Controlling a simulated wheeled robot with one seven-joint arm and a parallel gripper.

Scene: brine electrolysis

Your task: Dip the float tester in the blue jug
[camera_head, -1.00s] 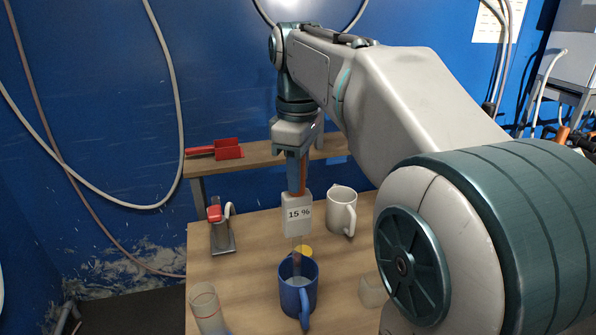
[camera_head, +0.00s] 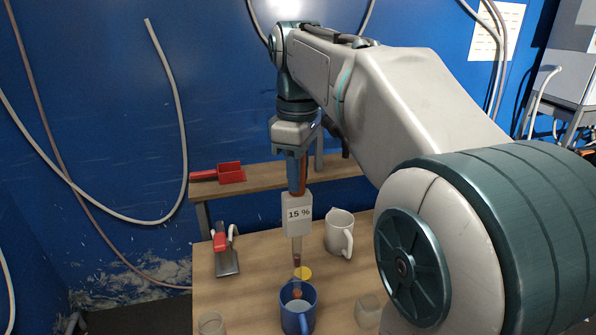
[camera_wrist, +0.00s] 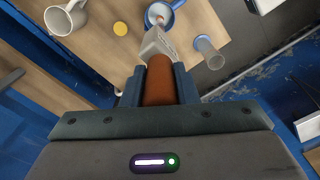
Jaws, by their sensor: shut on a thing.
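My gripper (camera_head: 297,157) points straight down and is shut on the brown handle (camera_wrist: 159,80) of the float tester (camera_head: 297,213). The blue jug (camera_head: 305,320) stands on the table under the stem. An orange-brown end shows within the jug's mouth; I cannot tell how deep it reaches. In the wrist view, the blue jug (camera_wrist: 171,5) is at the top edge, behind the tester's block (camera_wrist: 155,43).
A white jug (camera_head: 339,233) stands behind, to the right. A yellow disc (camera_head: 303,273) lies behind the blue jug. Clear vessels (camera_head: 368,310) (camera_head: 211,323) flank it. A grey stand with a red part (camera_head: 225,255) is at left; a red scoop (camera_head: 231,172) lies on the back shelf.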

